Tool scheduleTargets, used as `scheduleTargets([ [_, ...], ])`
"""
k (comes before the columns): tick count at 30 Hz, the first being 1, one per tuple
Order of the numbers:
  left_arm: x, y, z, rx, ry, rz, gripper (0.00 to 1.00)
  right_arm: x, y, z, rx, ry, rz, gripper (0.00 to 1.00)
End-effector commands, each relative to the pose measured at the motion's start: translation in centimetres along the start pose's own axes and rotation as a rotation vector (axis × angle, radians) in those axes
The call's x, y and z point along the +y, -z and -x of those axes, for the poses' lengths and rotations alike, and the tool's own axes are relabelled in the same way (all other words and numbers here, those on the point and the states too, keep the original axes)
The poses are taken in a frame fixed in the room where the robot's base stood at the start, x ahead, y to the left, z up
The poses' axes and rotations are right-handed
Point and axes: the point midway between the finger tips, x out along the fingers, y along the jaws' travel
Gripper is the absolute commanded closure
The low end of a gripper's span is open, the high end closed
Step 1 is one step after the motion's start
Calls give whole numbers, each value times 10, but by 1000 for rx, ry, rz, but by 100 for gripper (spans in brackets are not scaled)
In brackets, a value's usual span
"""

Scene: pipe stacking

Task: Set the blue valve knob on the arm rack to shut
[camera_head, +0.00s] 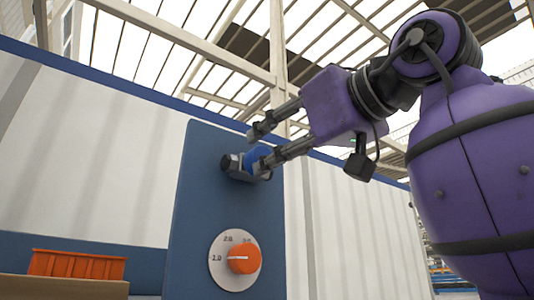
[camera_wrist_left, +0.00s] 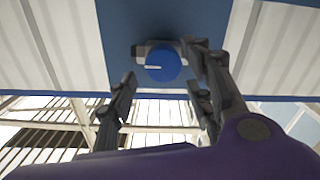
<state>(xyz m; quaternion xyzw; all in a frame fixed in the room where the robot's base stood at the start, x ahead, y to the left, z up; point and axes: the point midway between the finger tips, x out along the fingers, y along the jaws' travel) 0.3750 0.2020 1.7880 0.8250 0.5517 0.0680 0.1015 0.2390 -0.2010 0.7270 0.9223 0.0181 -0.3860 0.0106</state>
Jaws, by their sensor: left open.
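The blue valve knob (camera_head: 259,154) sits on a grey valve body (camera_head: 233,167) on the blue panel, partly hidden by my gripper. In the left wrist view the round blue knob (camera_wrist_left: 165,62) shows a short white line pointing left in the picture. My left gripper (camera_head: 260,148) is open, with its fingers at either side of the knob. In the left wrist view the gripper (camera_wrist_left: 160,80) has its fingers apart with the knob between and just beyond the tips. I cannot tell whether a finger touches it. My right gripper is not in view.
An orange dial (camera_head: 243,259) on a white numbered plate is lower on the blue panel (camera_head: 205,205). An orange crate (camera_head: 77,265) stands at the lower left. White corrugated walls (camera_head: 110,140) flank the panel. The space in front of the panel's left side is clear.

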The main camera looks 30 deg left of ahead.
Motion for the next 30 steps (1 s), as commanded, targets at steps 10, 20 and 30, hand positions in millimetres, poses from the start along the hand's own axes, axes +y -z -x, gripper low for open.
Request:
scheduleTargets([
  [10, 0, 1, -31, 2, -1, 0, 53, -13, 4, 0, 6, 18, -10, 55],
  [20, 0, 0, -32, 1, -1, -1, 68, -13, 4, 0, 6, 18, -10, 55],
  [30, 1, 1, -31, 4, -3, -2, 95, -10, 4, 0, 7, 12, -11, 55],
])
